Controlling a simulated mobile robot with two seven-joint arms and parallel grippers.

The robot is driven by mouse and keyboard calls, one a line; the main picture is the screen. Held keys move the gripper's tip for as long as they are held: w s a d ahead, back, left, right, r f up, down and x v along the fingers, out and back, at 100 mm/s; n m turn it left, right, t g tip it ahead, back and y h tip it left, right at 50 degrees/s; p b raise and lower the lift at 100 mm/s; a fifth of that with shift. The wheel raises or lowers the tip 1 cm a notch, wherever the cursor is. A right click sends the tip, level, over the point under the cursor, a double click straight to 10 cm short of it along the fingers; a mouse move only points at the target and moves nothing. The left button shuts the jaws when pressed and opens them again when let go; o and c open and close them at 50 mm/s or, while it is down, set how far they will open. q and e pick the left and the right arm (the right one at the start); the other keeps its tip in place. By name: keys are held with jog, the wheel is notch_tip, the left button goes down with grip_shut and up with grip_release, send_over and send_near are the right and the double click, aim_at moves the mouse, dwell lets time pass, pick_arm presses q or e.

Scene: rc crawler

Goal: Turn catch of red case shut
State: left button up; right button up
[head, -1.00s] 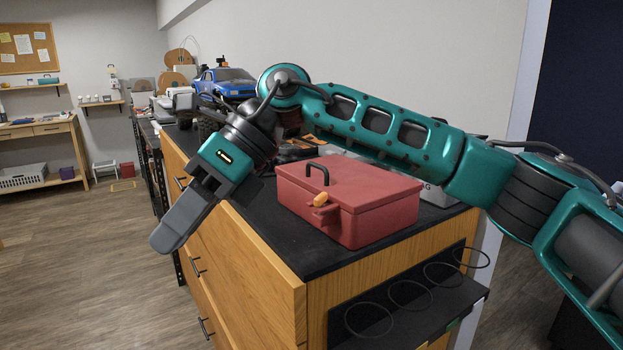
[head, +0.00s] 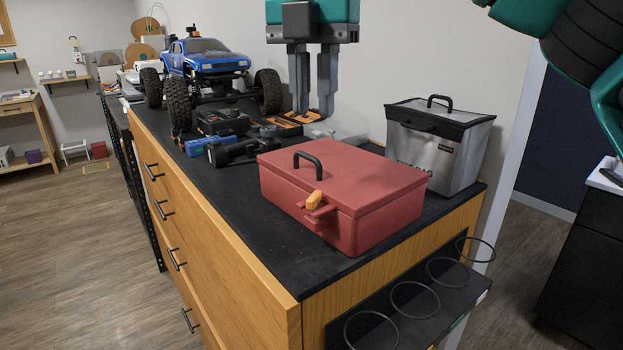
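The red case (head: 340,195) sits on the black top of the wooden cabinet, its lid down and a black handle (head: 308,162) on the lid. Its orange catch (head: 314,200) is on the front side, above a small red ledge, and looks tilted. My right gripper (head: 314,112) hangs from the top of the head view with its fingers pointing down. The fingers are apart with nothing between them. It is above and behind the case, clear of the catch. My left gripper is not in view.
A silver box with a black lid (head: 440,145) stands right behind the case. The black top (head: 270,240) is clear in front of the case.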

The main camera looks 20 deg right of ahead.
aim_at(314, 195)
notch_tip(314, 195, down, 12)
jog(key=shift+s+f+b, duration=0.1)
jog(key=shift+f+b, duration=0.05)
jog(key=shift+b, duration=0.2)
jog(key=shift+c, duration=0.2)
grip_shut()
